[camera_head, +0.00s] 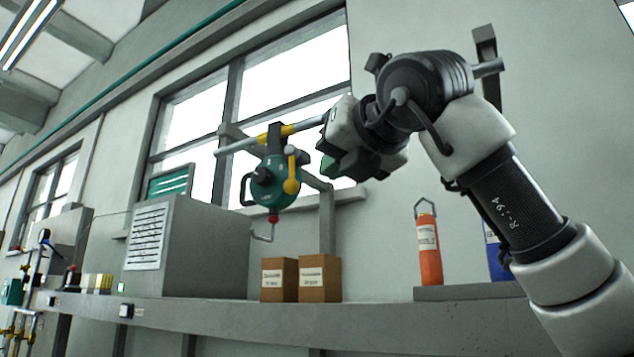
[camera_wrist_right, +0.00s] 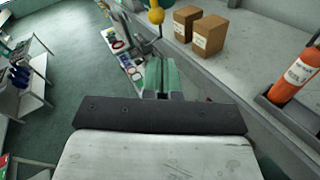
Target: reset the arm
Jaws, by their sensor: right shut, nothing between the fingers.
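My right arm (camera_head: 508,205) comes in from the lower right of the head view and bends at a dark joint near the top. My right gripper (camera_head: 329,166) points left, in front of the window and just right of the teal pump unit (camera_head: 270,184). In the right wrist view the green fingers of my right gripper (camera_wrist_right: 161,76) are shut with nothing between them. The gripper is above the shelf's front edge there, with the floor below. My left arm and gripper are in neither view.
Two brown boxes (camera_head: 279,280) and an orange cylinder (camera_head: 428,248) stand on the long shelf (camera_head: 380,322). A grey cabinet (camera_head: 205,250) stands further left. A horizontal rail (camera_head: 240,145) carries the pump unit. In the wrist view, open green floor (camera_wrist_right: 75,80) lies left.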

